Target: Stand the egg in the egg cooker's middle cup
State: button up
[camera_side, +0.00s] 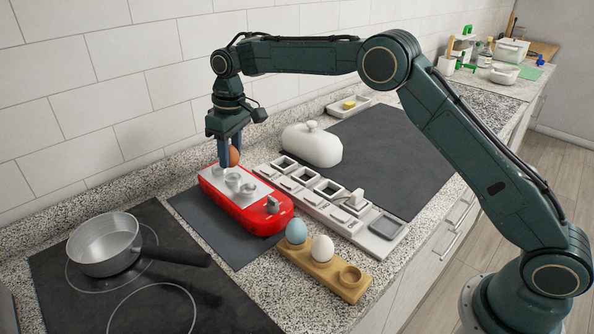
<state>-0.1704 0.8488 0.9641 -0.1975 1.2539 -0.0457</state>
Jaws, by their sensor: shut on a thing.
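The egg cooker (262,217) is a red, rounded unit with a pale top plate and a dark-tipped knob at its near right end. Small cups stand in a row on the plate; the middle cup (232,181) is open and looks empty. My gripper (232,161) points straight down over the cooker's far left part, its fingers shut on a brown egg (235,156). The egg is partly hidden by a finger. It appears above the cups, towards the back; I cannot tell whether it touches anything.
A wooden egg rack (318,270) in front holds a blue egg (296,232) and a white egg (322,248). A saucepan (104,247) sits on the hob at left. A row of square compartments (330,196) and a white lidded dish (311,146) stand right of the cooker.

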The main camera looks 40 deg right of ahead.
aim_at(233, 166)
jog(key=shift+f, duration=2.05)
jog(key=o, duration=1)
jog(key=shift+d, duration=0.1)
jog(key=shift+s+d+r, duration=0.1)
jog(key=shift+r, duration=1.7)
jog(key=shift+s+d+r, duration=0.1)
jog(key=shift+r, duration=1.9)
